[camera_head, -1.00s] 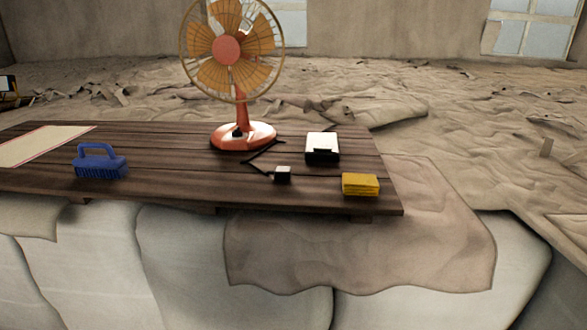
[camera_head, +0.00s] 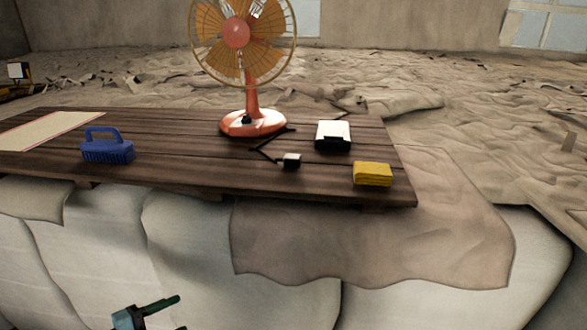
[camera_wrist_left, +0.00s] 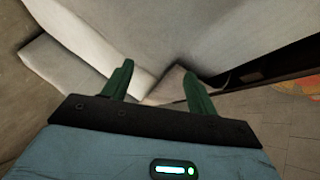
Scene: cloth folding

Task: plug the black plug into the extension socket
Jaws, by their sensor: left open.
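A small dark block with a pale top (camera_head: 291,161) lies on the wooden table, joined to a black cord (camera_head: 264,152) that runs to the fan's base; it looks like the plug, though it is small in the picture. No extension socket can be made out for certain. My left gripper (camera_head: 180,313) is at the bottom edge of the head view, low in front of the table and well short of the cord. In the left wrist view its green fingers (camera_wrist_left: 158,68) are apart, with nothing between them. My right gripper is not in view.
An orange fan (camera_head: 252,122) stands on the table (camera_head: 200,175). Pale sacks (camera_head: 190,240) and a brown cloth (camera_head: 370,245) fill the space below the front edge.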

